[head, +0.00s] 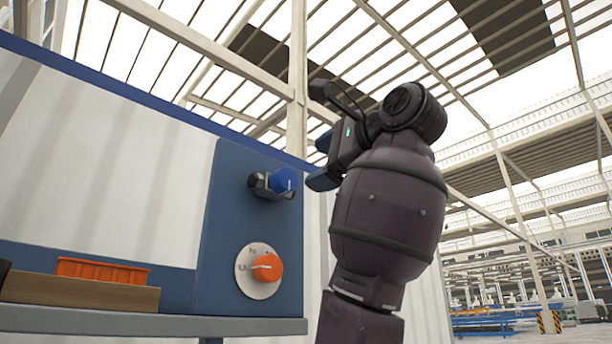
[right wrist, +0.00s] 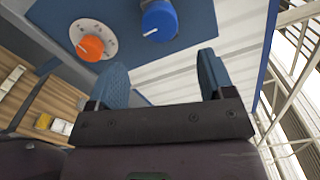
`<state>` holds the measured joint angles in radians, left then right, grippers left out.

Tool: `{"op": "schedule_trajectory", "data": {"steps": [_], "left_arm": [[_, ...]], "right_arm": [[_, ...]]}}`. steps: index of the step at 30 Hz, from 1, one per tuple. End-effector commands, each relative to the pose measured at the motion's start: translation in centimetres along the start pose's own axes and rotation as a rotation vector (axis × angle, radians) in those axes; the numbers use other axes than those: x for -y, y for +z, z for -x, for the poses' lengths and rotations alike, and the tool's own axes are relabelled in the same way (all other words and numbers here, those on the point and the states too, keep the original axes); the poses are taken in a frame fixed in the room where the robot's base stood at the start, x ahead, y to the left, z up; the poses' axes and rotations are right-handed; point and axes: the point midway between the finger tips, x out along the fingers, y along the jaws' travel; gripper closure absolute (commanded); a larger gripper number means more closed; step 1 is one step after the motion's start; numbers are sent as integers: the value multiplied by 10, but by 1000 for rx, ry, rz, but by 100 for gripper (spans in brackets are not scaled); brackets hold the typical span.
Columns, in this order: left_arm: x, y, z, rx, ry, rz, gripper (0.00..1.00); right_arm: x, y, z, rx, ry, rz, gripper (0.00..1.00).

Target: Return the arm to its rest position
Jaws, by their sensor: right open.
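My right arm (head: 388,205) is raised at the middle right of the head view, with the wrist bent over to the left. My right gripper (head: 322,162) points left toward a blue panel and is apart from it. The right wrist view shows its two blue fingers (right wrist: 162,80) spread wide with nothing between them. A blue knob (head: 283,180) on the panel is left of the gripper, and it also shows beyond the fingers in the right wrist view (right wrist: 160,20). My left gripper is not in view. I see no pipes.
The blue panel (head: 225,215) also carries an orange dial (head: 267,268) on a white plate. An orange bin (head: 102,270) stands behind a brown box edge (head: 75,293) on a grey shelf (head: 150,324) at lower left. The space right of my arm looks open.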

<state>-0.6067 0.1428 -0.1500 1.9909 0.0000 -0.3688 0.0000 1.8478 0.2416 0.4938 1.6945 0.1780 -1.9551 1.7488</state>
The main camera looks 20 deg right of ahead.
Motion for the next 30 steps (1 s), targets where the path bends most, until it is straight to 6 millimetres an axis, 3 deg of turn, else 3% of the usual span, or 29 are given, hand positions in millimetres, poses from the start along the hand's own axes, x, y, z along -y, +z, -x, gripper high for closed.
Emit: {"op": "schedule_trajectory", "data": {"steps": [7,30], "left_arm": [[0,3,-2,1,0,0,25],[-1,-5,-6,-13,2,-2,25]], "right_arm": [[0,0,15,0,-1,0,25],[0,0,16,0,-1,0,25]]}}
